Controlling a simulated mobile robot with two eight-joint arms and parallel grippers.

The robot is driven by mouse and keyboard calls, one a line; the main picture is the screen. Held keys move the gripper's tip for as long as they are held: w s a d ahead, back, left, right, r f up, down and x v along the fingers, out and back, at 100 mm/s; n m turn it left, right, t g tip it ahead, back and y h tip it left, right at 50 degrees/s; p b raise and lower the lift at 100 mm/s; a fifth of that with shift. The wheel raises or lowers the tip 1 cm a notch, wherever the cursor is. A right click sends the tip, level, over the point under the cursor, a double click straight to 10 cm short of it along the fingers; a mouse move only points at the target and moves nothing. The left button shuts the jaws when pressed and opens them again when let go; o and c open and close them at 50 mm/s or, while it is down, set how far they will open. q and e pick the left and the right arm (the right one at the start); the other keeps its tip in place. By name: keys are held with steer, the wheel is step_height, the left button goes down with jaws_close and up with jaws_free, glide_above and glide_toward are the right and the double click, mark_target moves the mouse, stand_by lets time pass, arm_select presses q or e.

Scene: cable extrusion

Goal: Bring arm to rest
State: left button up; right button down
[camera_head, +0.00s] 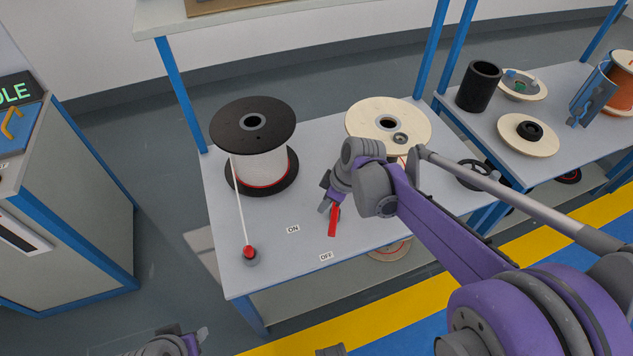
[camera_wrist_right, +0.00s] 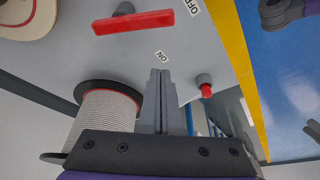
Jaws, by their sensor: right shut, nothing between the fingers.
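My right gripper (camera_head: 324,207) is above the table, close beside the red lever (camera_head: 332,221) in the head view. In the right wrist view the gripper's two fingers (camera_wrist_right: 161,74) are together with nothing between them. The red lever (camera_wrist_right: 133,22) lies beyond the fingertips there, apart from them in the picture. The ON label (camera_head: 293,229) and OFF label (camera_head: 326,257) are on the tabletop near the lever. Part of my left arm's end (camera_head: 178,344) shows at the bottom edge of the head view; its jaw state is unclear.
A black-flanged spool (camera_head: 252,118) of white cable stands on the table (camera_head: 225,206). Its strand runs to a red-topped post (camera_head: 249,252). A wooden spool (camera_head: 362,118) stands behind my right arm. A side table holds a black cylinder (camera_head: 478,86). A cabinet (camera_head: 62,215) stands left.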

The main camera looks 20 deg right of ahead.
steer(key=s+m+t+h, duration=0.25)
steer(key=s+m, duration=0.75)
steer(key=s, duration=1.2)
arm_select(q)
step_height(320, 180, up, 15)
steer(key=w+p, duration=0.2)
steer(key=p, duration=1.1)
steer(key=shift+t+p, duration=0.3)
steer(key=shift+p, duration=0.1)
arm_select(e)
steer(key=w+r, duration=0.3)
steer(key=r, duration=1.2)
steer(key=shift+a, duration=0.15)
